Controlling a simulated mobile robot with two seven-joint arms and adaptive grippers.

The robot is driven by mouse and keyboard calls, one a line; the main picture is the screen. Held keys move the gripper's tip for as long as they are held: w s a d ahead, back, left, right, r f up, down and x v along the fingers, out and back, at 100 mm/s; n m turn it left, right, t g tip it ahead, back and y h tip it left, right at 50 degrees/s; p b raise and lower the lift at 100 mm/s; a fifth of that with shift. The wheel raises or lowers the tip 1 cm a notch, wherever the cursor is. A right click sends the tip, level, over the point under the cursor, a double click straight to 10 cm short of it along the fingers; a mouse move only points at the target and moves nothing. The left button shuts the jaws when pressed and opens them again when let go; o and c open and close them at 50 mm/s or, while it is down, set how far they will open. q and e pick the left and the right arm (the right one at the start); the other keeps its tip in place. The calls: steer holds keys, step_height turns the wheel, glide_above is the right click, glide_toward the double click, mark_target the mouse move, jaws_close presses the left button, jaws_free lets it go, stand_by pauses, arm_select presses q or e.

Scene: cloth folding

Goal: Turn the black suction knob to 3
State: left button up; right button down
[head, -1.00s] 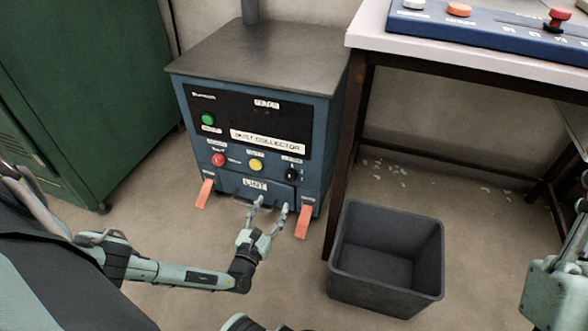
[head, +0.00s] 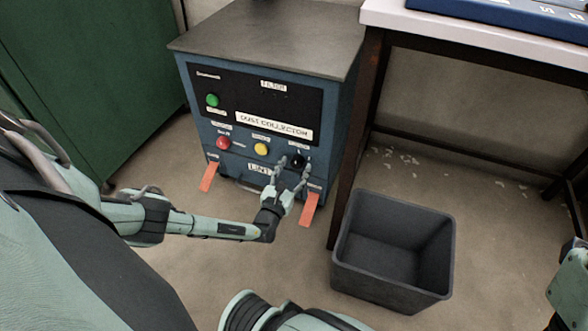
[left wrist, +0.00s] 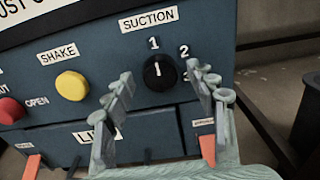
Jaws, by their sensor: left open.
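The black suction knob (left wrist: 160,74) is on the blue front panel of the dust collector (head: 335,120), under the SUCTION label. Its white mark points up, near the 1. The 2 is at its upper right; the 3 is largely hidden behind a finger in the left wrist view. The knob also shows in the head view (head: 297,160). My left gripper (head: 291,172) is open and empty in front of the panel. In the left wrist view its fingers (left wrist: 160,82) stand on either side of the knob; I cannot tell whether they touch it. My right gripper is not in view.
Left of the knob are a yellow shake button (left wrist: 71,86) and a red button (head: 223,143); a green one (head: 212,100) is above. Orange tabs (head: 309,209) flank the LINT drawer (left wrist: 75,150). A grey bin (head: 450,240) and table leg (head: 355,150) stand right.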

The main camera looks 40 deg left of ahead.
arm_select(q)
steer(key=shift+c, duration=0.2)
steer(key=c, duration=1.1)
